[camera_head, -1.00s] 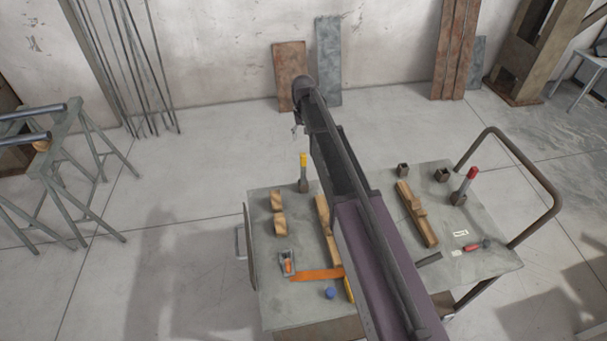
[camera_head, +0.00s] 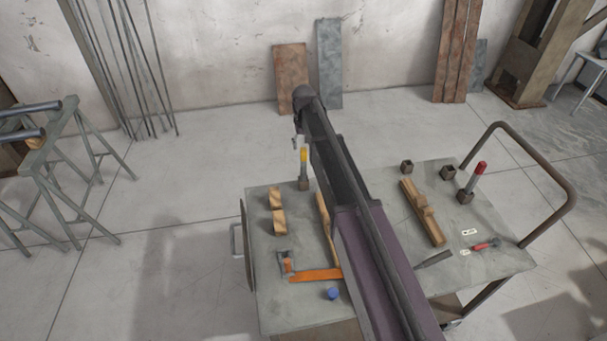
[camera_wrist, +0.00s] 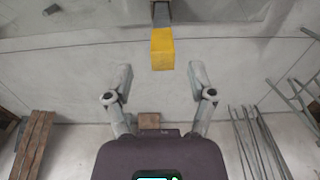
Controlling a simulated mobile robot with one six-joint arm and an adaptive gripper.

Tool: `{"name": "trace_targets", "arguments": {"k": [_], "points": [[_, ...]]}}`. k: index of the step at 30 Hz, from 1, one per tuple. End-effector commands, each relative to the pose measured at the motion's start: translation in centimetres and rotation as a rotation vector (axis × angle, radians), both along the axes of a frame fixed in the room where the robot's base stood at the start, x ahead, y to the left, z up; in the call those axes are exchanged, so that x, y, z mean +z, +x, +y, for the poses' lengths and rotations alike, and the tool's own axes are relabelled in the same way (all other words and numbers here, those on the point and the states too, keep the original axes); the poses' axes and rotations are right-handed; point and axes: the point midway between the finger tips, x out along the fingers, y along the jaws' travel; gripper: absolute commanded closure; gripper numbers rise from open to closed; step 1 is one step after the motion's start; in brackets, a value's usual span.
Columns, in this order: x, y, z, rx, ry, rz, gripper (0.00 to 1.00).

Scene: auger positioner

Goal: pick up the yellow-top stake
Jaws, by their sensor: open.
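The yellow-top stake (camera_head: 303,160) stands upright in a small dark socket block (camera_head: 304,184) at the far left part of the cart top. In the wrist view its yellow top (camera_wrist: 162,48) shows at the upper middle, just beyond and between the fingertips. My gripper (camera_wrist: 158,76) is open and empty, with one finger on each side of the line to the stake. In the head view the end of my arm is right above the stake, and my gripper (camera_head: 298,140) is mostly hidden behind it.
A red-top stake (camera_head: 477,176) stands in a block at the right of the cart (camera_head: 380,180). Wood blocks (camera_head: 277,209), an orange tool (camera_head: 315,275), a blue item (camera_head: 333,294) and a wooden piece (camera_head: 424,215) lie on top. A cart handle (camera_head: 540,165) rises at the right.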

Motion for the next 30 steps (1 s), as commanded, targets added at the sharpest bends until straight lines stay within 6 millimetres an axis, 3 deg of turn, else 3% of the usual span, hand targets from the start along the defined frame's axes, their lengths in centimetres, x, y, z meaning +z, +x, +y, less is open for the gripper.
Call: {"name": "trace_targets", "arguments": {"k": [6,23,30], "points": [[-1.3,0.0,0.0,0.000,0.000,0.000,0.29],[-1.6,0.0,0.0,0.000,0.000,0.000,0.29],[-3.0,-0.2,0.1,0.000,0.000,0.000,0.29]]}}
